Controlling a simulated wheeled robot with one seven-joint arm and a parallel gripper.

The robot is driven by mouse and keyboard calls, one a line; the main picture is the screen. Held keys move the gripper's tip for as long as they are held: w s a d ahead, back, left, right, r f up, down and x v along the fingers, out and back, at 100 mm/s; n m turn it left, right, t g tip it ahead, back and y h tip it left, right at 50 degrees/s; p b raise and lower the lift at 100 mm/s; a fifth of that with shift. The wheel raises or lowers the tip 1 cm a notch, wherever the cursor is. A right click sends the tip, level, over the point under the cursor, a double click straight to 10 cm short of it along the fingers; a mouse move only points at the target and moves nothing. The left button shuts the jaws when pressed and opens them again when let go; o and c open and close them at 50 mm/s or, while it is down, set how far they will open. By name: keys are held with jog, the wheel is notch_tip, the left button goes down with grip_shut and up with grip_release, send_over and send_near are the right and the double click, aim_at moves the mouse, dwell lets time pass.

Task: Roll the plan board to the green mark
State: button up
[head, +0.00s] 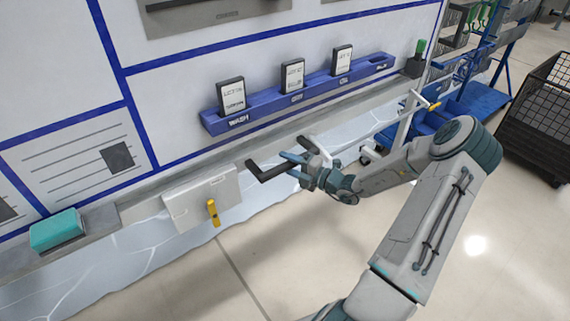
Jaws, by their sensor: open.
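The plan board (190,95) is a large white panel with blue lines, filling the upper left of the head view. A shelf ledge (200,165) runs along its lower edge. My gripper (299,152) is open in front of this ledge. A black bent bar (272,172), which looks like a handle, lies just left of the fingers. I cannot tell whether they touch it or stand around it. No green floor mark shows in this view.
A blue rack (300,97) with labelled cards is on the board. A teal block (57,230) sits on the ledge. A pale box with a yellow lever (213,212) is below. A black mesh cart (540,120) stands right. Floor at bottom centre is clear.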

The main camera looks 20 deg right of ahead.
jog(key=shift+w+a, duration=0.35)
jog(key=shift+w, duration=0.15)
grip_shut()
jog(key=shift+s, duration=0.1)
